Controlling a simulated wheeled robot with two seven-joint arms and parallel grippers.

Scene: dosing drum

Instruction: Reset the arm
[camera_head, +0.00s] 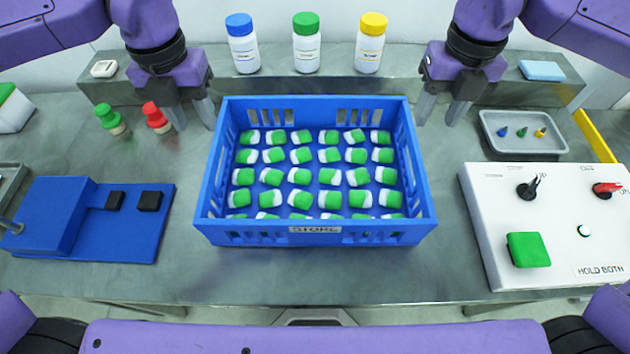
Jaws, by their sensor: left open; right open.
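My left gripper (194,118) hangs open and empty, fingers pointing down, to the left of the blue crate's back corner and right of the red-capped stamp. My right gripper (438,112) hangs open and empty to the right of the crate's back corner. Neither gripper holds anything. The blue crate (314,237), labelled STORE, stands in the middle of the steel table and holds rows of green-and-white capsules (301,156).
Blue-capped (243,50), green-capped (306,50) and yellow-capped (369,50) bottles stand on the back shelf. Green (108,117) and red (154,115) stamps stand left. A blue device (60,220) is at left; a white control panel (500,230) and grey tray (522,150) at right. The front table strip is clear.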

